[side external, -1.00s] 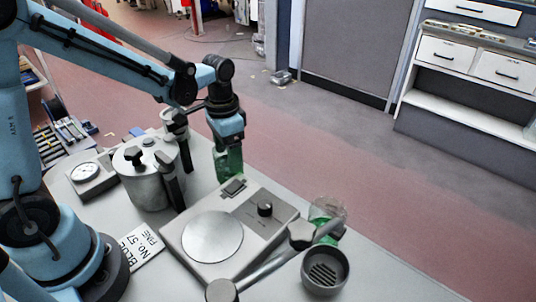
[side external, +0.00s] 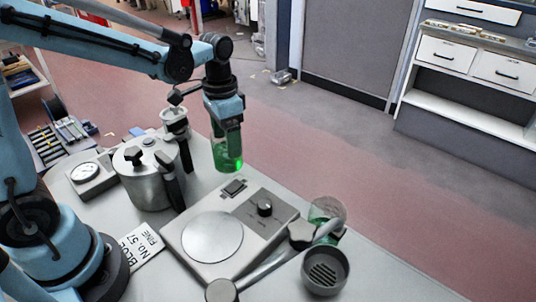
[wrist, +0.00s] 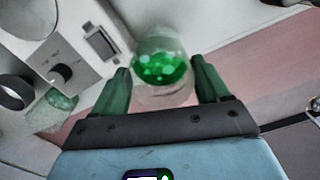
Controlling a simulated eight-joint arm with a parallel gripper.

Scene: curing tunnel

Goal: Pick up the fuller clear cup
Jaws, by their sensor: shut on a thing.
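My gripper (side external: 228,142) is shut on a clear cup (side external: 229,161) holding green liquid, and holds it upright above the table behind the scale. In the wrist view the cup (wrist: 160,65) sits between the two dark green fingers (wrist: 161,78), with the green contents showing through it. A second clear cup (side external: 327,211) with some green in it stands on the table at the right, partly hidden by a grey bar. It also shows in the wrist view (wrist: 55,108) at the left.
A scale with a round plate (side external: 212,237) and a knob stands in front of my gripper. A metal pot (side external: 147,178) with black handles stands to the left. A grey round cup with a slotted inside (side external: 326,270) is at the front right. The table's far edge lies just behind.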

